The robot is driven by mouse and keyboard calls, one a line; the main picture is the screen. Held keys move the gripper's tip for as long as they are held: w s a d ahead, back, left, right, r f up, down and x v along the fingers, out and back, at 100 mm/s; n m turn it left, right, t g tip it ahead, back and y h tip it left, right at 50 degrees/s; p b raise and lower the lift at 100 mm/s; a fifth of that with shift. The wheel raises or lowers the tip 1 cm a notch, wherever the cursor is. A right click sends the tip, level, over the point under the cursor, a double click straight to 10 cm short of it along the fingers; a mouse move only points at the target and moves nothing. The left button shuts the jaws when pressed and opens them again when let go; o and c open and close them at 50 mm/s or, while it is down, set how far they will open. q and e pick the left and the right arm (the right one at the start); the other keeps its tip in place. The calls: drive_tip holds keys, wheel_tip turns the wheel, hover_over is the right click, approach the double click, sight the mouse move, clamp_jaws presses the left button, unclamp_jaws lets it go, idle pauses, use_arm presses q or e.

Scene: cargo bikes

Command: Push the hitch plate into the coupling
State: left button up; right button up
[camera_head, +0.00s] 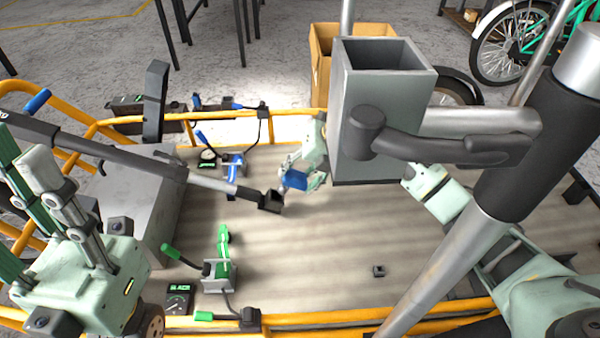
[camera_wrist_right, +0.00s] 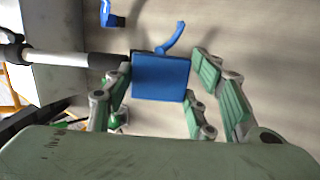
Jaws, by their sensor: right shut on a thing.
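My right gripper (camera_head: 308,172) is over the far middle of the bike's deck, shut on a blue plate (camera_head: 295,180). In the right wrist view, the plate (camera_wrist_right: 161,77) lies between the green fingers, with a curved blue piece behind it. A black socket (camera_head: 270,202), apparently the coupling, is at the end of a dark and silver bar from the left. The plate is close to the socket, up and right of it in the head view; I cannot tell whether they touch. My left gripper (camera_head: 40,180) is at the left edge, away from both, its fingertips unclear.
A blue latch (camera_head: 233,163) and a green latch (camera_head: 217,267) sit on the deck (camera_head: 330,270). A grey box (camera_head: 130,205) stands at left. Yellow rails (camera_head: 340,318) edge the deck. A grey square tube (camera_head: 375,110) blocks part of the head view. The deck's middle is mostly clear.

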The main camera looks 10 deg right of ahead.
drive_tip(key=shift+w, duration=0.15)
idle(0.4)
drive_tip(key=shift+p, duration=0.5)
drive_tip(key=shift+f, duration=0.1)
drive_tip(key=shift+s+b+x, duration=0.2)
drive_tip(key=shift+b+x, duration=0.4)
drive_tip(key=shift+x, duration=0.6)
drive_tip(key=shift+s+b+x, duration=0.15)
drive_tip(key=shift+b+x, duration=0.4)
drive_tip(key=shift+x, duration=0.6)
drive_tip(key=shift+a, duration=0.15)
drive_tip(key=o, duration=1.3)
drive_tip(key=shift+o, duration=0.2)
drive_tip(key=shift+f, duration=0.1)
